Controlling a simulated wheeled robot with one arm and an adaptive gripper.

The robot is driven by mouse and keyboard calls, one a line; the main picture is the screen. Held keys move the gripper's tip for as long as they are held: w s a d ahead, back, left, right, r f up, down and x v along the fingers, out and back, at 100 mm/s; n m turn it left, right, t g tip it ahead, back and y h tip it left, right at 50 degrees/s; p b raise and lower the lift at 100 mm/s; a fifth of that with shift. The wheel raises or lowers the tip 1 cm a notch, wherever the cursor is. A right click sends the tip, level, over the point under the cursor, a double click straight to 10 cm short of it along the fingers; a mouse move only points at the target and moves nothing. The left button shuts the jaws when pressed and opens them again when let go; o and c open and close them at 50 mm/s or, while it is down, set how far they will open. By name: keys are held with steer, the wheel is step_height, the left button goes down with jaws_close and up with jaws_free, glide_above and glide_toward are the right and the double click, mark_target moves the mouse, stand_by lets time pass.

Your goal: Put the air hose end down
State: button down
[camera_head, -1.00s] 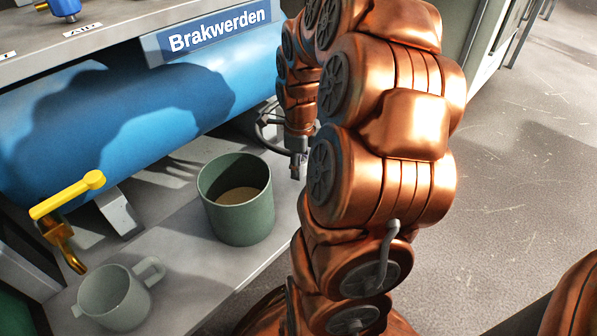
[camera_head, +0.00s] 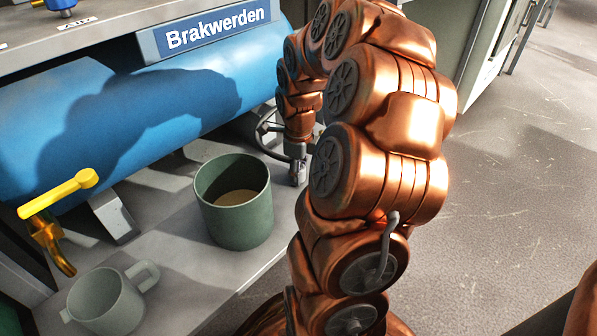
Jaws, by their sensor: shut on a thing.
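My copper-coloured arm arches over the bench, and my gripper (camera_head: 297,178) points down at its far end, just right of the green pot. The gripper is small in the view and partly covered by my own arm. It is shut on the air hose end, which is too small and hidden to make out. A dark ring-shaped thing (camera_head: 263,127) shows left of the gripper, in front of the blue tank; I cannot tell if it is a hose loop or a handwheel.
A green pot (camera_head: 240,222) with tan contents stands on the grey lower shelf (camera_head: 190,285). A grey mug (camera_head: 108,303) and a yellow-handled valve (camera_head: 60,193) are at left. A blue tank (camera_head: 130,130) lies behind, under the Brakwerden sign (camera_head: 215,30). Open floor lies right.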

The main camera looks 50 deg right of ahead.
steer(key=shift+s+a+f+b, duration=0.1)
steer(key=shift+f+b, duration=0.2)
steer(key=shift+f, duration=0.4)
steer(key=c, duration=0.7)
jaws_free()
steer(key=shift+f, duration=0.15)
steer(key=shift+r, duration=0.3)
steer(key=shift+r, duration=0.3)
step_height(320, 180, up, 11)
steer(key=p, duration=0.4)
steer(key=shift+r, duration=0.75)
steer(key=shift+p, duration=0.3)
